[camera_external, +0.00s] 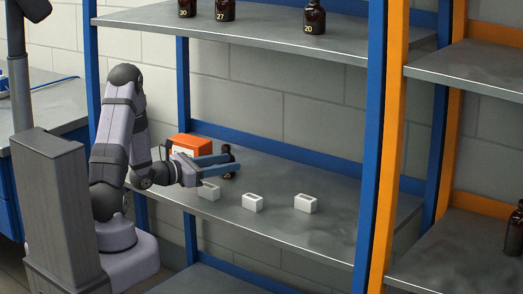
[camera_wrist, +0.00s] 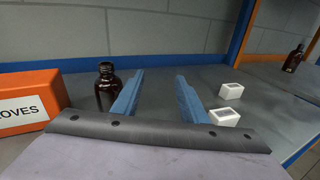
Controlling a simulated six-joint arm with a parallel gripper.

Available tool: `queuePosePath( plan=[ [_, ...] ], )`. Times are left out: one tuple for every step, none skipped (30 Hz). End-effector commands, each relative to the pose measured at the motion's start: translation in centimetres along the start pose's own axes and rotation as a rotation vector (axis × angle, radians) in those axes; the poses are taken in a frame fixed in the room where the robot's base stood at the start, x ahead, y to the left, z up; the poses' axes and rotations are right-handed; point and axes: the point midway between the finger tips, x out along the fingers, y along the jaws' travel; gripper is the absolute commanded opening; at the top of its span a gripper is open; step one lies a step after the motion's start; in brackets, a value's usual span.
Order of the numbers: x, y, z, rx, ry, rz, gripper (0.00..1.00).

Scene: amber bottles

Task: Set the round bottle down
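A dark amber bottle (camera_wrist: 105,92) with a narrow neck and rounded body stands upright just left of my gripper's left finger in the wrist view. That finger hides part of its right side, and its base is hidden. In the external view, the bottle (camera_external: 226,150) shows at the finger ends over the middle shelf, partly covered by the fingers. My gripper (camera_external: 234,163) is low over this shelf. In the wrist view, my gripper (camera_wrist: 160,75) has its blue fingers wide apart, with only bare shelf between them.
An orange gloves box (camera_wrist: 28,98) stands left of the bottle. Several small white blocks stand to the right, including the middle one (camera_external: 252,203). Bottles (camera_external: 224,11) stand on the upper shelf (camera_external: 270,37). Another bottle (camera_external: 516,230) is on the right-hand rack.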

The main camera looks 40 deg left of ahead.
Motion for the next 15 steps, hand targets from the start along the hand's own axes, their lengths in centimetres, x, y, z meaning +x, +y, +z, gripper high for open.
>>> queuePosePath(
  plan=[
    [0.3, -2.8, 0.5, 0.038, 0.014, -0.096, 0.40],
    [0.4, -4.6, 0.6, 0.064, 0.027, -0.162, 0.40],
    [0.2, -7.2, 0.7, 0.103, 0.044, -0.253, 0.40],
    [-0.1, -9.2, 0.7, 0.137, 0.059, -0.326, 0.40],
    [-0.5, -11.1, 0.6, 0.174, 0.075, -0.399, 0.40],
    [-1.3, -13.6, 0.5, 0.227, 0.095, -0.498, 0.40],
    [-2.0, -15.3, 0.2, 0.270, 0.110, -0.571, 0.40],
    [-2.9, -17.0, -0.1, 0.315, 0.126, -0.644, 0.40],
    [-4.2, -18.9, -0.6, 0.378, 0.147, -0.738, 0.40],
    [-5.2, -20.2, -0.9, 0.427, 0.162, -0.807, 0.40],
    [-6.4, -21.4, -1.4, 0.478, 0.176, -0.877, 0.40],
    [-7.9, -22.6, -2.1, 0.551, 0.196, -0.965, 0.40],
    [-9.1, -23.4, -2.6, 0.609, 0.210, -1.030, 0.40],
    [-10.3, -24.0, -3.1, 0.667, 0.222, -1.094, 0.40],
    [-11.9, -24.6, -3.9, 0.748, 0.239, -1.177, 0.40]
  ],
)
